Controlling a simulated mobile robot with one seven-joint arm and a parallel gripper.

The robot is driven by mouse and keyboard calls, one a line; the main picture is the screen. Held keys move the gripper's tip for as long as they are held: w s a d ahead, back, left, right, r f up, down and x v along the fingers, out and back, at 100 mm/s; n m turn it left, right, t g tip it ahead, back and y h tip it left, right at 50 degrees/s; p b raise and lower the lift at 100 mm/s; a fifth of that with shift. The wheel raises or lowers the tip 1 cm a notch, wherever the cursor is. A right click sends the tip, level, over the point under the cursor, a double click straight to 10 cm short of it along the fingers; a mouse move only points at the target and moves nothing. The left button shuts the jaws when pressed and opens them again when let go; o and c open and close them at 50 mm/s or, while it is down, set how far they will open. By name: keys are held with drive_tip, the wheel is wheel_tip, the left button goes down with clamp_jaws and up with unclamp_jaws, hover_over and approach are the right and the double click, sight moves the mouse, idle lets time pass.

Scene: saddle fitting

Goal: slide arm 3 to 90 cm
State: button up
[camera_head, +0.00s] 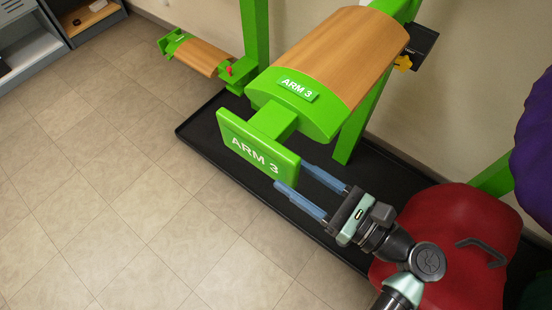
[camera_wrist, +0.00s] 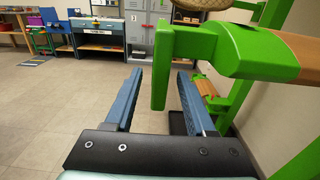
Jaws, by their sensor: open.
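Arm 3 (camera_head: 340,62) is a green saddle arm with a rounded wooden top, on a green upright by the wall. A green plate (camera_head: 258,152) lettered ARM 3 stands at its front end on a short neck. My gripper (camera_head: 291,176) is open and empty, its two blue fingers pointing at the plate's right edge. In the wrist view the plate (camera_wrist: 161,75) shows nearly edge-on between the fingers (camera_wrist: 159,73), with gaps on both sides. I cannot tell how deep it sits between them. No height scale is readable.
A yellow knob (camera_head: 403,62) and a dark bracket (camera_head: 423,40) are behind arm 3. A lower green and wood arm (camera_head: 200,56) with a red knob (camera_head: 229,70) is farther left. A black tray (camera_head: 200,128) lies below. A red bulky object (camera_head: 450,235) is close to my arm. Tiled floor at left is clear.

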sight(276, 165)
drive_tip(key=x, duration=0.5)
clamp_jaws()
idle(1.4)
